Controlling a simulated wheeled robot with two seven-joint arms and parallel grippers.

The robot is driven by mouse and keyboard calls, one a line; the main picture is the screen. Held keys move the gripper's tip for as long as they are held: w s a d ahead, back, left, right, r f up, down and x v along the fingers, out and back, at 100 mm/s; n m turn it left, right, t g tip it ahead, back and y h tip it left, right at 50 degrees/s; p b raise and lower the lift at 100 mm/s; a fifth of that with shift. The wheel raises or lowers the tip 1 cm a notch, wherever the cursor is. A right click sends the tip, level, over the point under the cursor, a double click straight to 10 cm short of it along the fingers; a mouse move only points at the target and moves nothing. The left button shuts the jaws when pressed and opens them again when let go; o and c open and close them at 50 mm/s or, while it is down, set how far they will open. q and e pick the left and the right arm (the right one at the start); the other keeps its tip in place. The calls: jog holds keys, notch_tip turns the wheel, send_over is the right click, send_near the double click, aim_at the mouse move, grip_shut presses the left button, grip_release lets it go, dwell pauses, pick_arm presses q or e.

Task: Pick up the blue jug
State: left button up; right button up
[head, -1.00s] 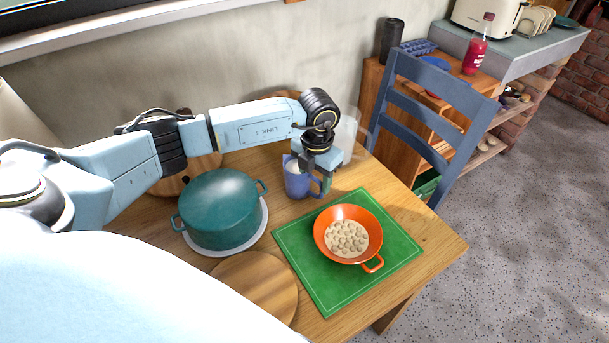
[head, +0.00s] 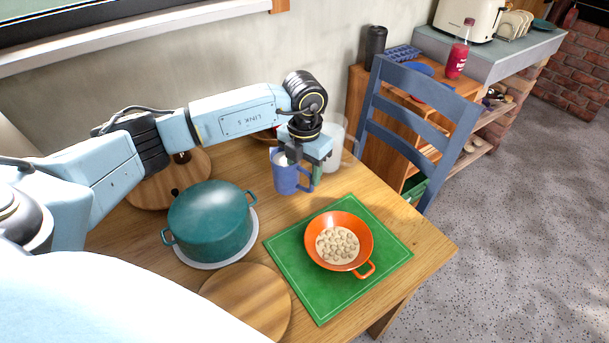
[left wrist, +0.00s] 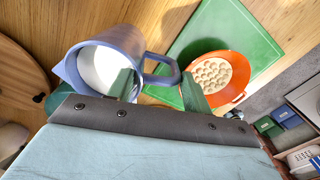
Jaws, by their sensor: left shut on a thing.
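The blue jug (head: 286,178) is upright with white contents, at the back of the wooden table. It seems to hang a little above the tabletop. My left gripper (head: 306,167) comes from above and is shut on the jug's handle side. In the left wrist view the jug (left wrist: 108,62) shows its white inside and its handle lies between the fingers of the left gripper (left wrist: 160,84). One finger covers part of the jug's rim and wall. My right gripper is in neither view.
A teal pot (head: 210,222) stands left of the jug. An orange pan (head: 362,232) with round pale pieces sits on a green mat (head: 300,287) in front. A clear container (head: 334,142) stands close behind the gripper. A blue chair (head: 425,132) is at the right.

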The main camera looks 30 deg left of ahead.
pick_arm(q)
jog(key=shift+r, duration=2.15)
jog(key=shift+r, duration=0.1)
